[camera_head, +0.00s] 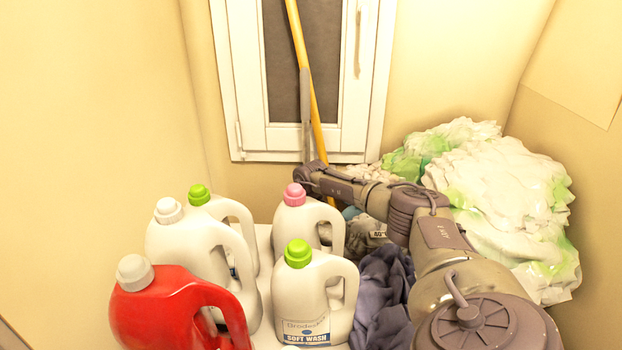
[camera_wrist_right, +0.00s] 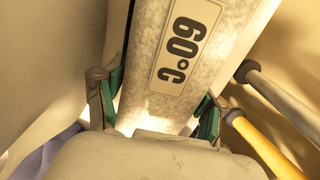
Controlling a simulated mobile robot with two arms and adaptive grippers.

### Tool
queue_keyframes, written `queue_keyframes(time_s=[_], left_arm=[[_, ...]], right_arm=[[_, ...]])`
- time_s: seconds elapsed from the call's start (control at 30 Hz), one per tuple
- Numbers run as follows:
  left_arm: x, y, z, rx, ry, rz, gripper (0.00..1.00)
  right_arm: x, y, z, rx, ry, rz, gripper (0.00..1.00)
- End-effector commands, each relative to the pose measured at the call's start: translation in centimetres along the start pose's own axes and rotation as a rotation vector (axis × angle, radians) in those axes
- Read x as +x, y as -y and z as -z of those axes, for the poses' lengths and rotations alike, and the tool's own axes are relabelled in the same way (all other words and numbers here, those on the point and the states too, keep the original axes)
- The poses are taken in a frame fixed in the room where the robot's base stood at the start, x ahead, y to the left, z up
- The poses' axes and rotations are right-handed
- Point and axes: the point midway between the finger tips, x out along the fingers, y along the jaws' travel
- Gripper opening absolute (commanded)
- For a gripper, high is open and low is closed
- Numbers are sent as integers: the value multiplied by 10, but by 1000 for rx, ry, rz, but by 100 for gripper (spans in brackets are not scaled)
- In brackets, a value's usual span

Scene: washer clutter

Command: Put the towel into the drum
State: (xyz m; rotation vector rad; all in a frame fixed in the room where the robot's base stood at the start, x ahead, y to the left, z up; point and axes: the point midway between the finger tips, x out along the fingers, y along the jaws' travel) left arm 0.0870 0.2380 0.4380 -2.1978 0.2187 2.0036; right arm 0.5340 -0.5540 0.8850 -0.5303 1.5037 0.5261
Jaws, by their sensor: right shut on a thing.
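In the wrist view, my right gripper (camera_wrist_right: 157,108) has its green-padded fingers on both sides of a speckled grey-white piece (camera_wrist_right: 150,70) with a "60°C" label, and is shut on it. I cannot tell for sure that this piece is the towel. In the head view my right arm reaches forward past the bottles; its fingertips and what they hold are hidden there. A dark purple-grey cloth (camera_head: 383,295) lies crumpled beside the green-capped bottle. No drum can be made out. My left gripper is not in view.
Several bottles stand at the left, among them a red one (camera_head: 180,315), a pink-capped one (camera_head: 300,225) and a green-capped one (camera_head: 310,290). A large white-green cloth heap (camera_head: 510,200) lies right. A yellow pole (camera_head: 317,125) leans by the window (camera_head: 228,90).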

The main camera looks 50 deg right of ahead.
Motion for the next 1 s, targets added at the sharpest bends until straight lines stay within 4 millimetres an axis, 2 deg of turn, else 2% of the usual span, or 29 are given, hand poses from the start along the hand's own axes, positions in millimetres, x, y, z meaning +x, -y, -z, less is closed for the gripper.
queue_keyframes(time_s=[0.2, 0.23, 0.27, 0.67, 0.77, 1.0], left_arm=[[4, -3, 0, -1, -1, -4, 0], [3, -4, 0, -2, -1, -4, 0], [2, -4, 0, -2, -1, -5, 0], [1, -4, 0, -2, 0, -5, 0], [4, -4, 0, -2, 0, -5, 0], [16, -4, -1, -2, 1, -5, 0]], right_arm=[[3, 0, 0, 1, 1, 1, 23], [2, 0, 0, 1, 0, 0, 75], [2, 0, 0, 1, 0, 0, 80], [-4, 1, 0, 1, 1, 1, 80], [-16, 2, 0, 0, 4, 4, 80], [-66, 2, 0, 0, 5, 5, 80]])
